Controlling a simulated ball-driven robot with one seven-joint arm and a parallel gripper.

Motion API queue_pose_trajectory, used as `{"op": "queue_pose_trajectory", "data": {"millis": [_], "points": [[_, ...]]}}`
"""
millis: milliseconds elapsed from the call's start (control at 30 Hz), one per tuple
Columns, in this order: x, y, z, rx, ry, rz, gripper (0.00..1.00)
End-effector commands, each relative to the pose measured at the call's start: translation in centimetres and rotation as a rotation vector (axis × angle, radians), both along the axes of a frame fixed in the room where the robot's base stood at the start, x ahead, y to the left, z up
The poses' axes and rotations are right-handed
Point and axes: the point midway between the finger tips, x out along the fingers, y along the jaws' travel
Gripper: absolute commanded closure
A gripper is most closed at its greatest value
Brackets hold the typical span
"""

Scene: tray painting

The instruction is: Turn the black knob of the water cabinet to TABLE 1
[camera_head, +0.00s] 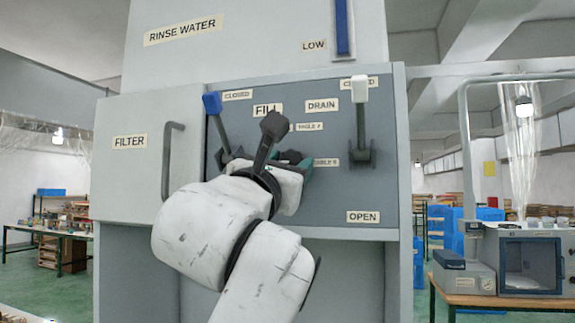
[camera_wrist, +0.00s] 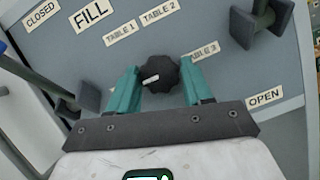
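The black knob (camera_wrist: 158,72) is on the grey panel of the water cabinet (camera_head: 335,105). Its white mark lies on the lower left of its face in the wrist view. The TABLE 1 label (camera_wrist: 120,33) is above left of the knob, the TABLE 2 label (camera_wrist: 159,13) above it, and the TABLE 3 label (camera_wrist: 204,51) to its right. My gripper (camera_wrist: 158,67) is open, with a teal finger on either side of the knob. I cannot tell whether the fingers touch it. In the head view my arm hides the knob and the TABLE 1 label.
A blue-tipped lever (camera_head: 212,104) stands left of my gripper under a CLOSED label. A white-tipped lever (camera_head: 359,90) stands to the right by the DRAIN label. The FILTER door (camera_head: 140,165) with its grey handle (camera_head: 168,160) is at the left. A bench with machines (camera_head: 530,265) is at far right.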

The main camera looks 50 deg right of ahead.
Motion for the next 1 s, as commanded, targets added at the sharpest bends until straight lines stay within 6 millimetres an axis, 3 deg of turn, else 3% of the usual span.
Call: {"op": "queue_pose_trajectory", "data": {"millis": [367,700,1000], "points": [[0.0,0.02,0.0,0.0,0.0,0.0,0.87],[0.03,0.08,-0.23,0.017,-0.047,0.001,0.87],[0.17,0.18,-0.39,0.086,-0.239,0.003,0.87]]}}
